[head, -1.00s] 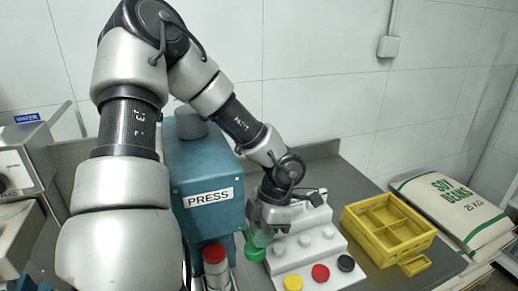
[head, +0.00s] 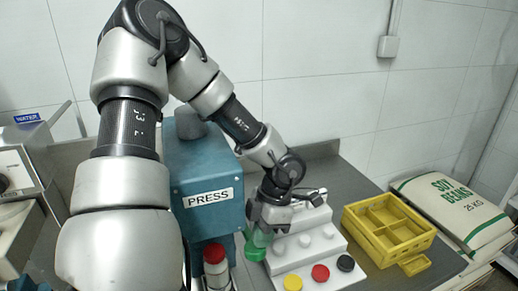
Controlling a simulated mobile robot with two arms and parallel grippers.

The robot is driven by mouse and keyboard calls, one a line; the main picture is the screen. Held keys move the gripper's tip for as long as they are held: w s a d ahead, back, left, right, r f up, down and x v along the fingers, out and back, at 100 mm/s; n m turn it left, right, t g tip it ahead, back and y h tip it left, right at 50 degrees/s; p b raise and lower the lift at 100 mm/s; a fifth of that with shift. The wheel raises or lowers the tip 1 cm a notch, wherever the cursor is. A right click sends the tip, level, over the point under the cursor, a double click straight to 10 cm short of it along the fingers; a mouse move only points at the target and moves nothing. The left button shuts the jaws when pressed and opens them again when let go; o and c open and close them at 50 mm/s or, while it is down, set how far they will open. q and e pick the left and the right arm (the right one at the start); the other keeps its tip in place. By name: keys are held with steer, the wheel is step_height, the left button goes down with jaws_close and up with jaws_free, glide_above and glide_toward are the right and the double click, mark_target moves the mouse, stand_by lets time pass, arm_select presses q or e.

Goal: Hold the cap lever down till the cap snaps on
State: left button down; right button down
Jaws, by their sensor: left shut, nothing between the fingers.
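The blue-green press (head: 205,170) with its "PRESS" label stands left of centre. A bottle with a red cap (head: 214,254) stands upright at its front; its lower part is cut off by the picture edge. A green part (head: 256,248), seemingly the cap lever's handle, sticks out at the press's right side. My left gripper (head: 262,232) is shut and empty right at this green part, seen from above and behind. Its fingertips are partly hidden, and I cannot tell whether they touch it. The rest of the lever is hidden. My right gripper is not in view.
A white stepped rack (head: 300,262) with yellow, red and black caps stands right of the gripper. A yellow divided crate (head: 388,229) and a soy beans sack (head: 450,210) lie farther right. A grey machine (head: 22,165) is at the left.

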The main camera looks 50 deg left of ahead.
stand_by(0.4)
arm_select(q)
steer(key=shift+a+r, duration=0.1)
steer(key=shift+r, duration=0.3)
steer(key=p+v, duration=0.2)
steer(key=shift+s+a+r, duration=0.1)
steer(key=shift+a+r, duration=0.05)
steer(key=shift+r, duration=0.3)
step_height(320, 180, up, 10)
steer(key=w+d+b, duration=0.1)
steer(key=w, duration=0.1)
steer(key=shift+w+d, duration=0.15)
steer(key=shift+d, duration=0.25)
